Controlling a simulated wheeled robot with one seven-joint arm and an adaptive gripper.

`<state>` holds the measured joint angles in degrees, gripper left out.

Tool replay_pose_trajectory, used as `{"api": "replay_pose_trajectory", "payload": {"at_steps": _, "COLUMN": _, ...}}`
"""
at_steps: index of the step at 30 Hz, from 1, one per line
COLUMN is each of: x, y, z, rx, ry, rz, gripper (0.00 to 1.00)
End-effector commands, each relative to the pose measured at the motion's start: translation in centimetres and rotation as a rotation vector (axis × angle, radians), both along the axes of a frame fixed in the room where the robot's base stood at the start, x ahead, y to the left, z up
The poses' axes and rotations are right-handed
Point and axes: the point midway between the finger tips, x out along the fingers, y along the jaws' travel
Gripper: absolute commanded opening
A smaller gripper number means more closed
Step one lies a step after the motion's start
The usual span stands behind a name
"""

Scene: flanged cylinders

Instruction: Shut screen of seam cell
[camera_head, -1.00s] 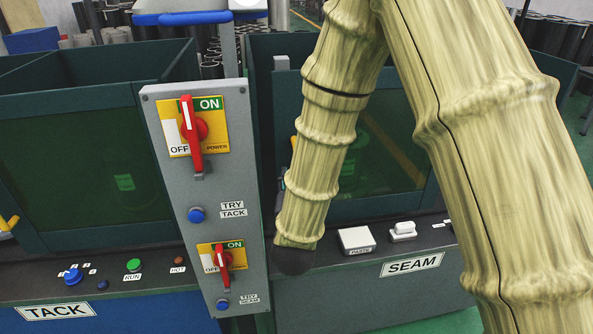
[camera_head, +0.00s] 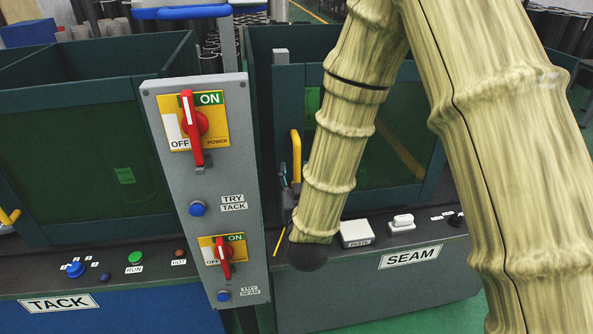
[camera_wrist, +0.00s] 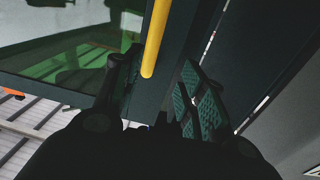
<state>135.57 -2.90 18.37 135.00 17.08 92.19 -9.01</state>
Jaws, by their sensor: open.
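The seam cell's screen is a green see-through panel (camera_head: 385,150) in a dark teal frame, behind the SEAM label (camera_head: 410,257). My arm hides part of it. Its upright yellow handle (camera_head: 296,157) stands at the frame's left side. My gripper (camera_head: 288,192) is just below the handle, mostly hidden by my wrist. In the wrist view, my gripper (camera_wrist: 155,85) is open, and the yellow handle (camera_wrist: 154,40) reaches down between its two fingers. I see no finger closed on it, and cannot tell whether either touches it.
A grey post (camera_head: 190,215) with red switches stands just left of my gripper. The TACK cell (camera_head: 85,165) is left of it. Below the seam screen, a console ledge holds a white PASTE box (camera_head: 357,233) and a white knob (camera_head: 402,222).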

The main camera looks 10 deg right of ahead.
Motion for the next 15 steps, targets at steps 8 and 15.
{"api": "replay_pose_trajectory", "payload": {"at_steps": 8, "x": 2.8, "y": -2.1, "z": -0.2, "rx": 0.021, "ry": -0.009, "rz": 0.218, "gripper": 0.41}}
{"api": "replay_pose_trajectory", "payload": {"at_steps": 15, "x": 3.0, "y": -4.6, "z": -1.5, "rx": 0.009, "ry": -0.012, "rz": 0.410, "gripper": 0.41}}
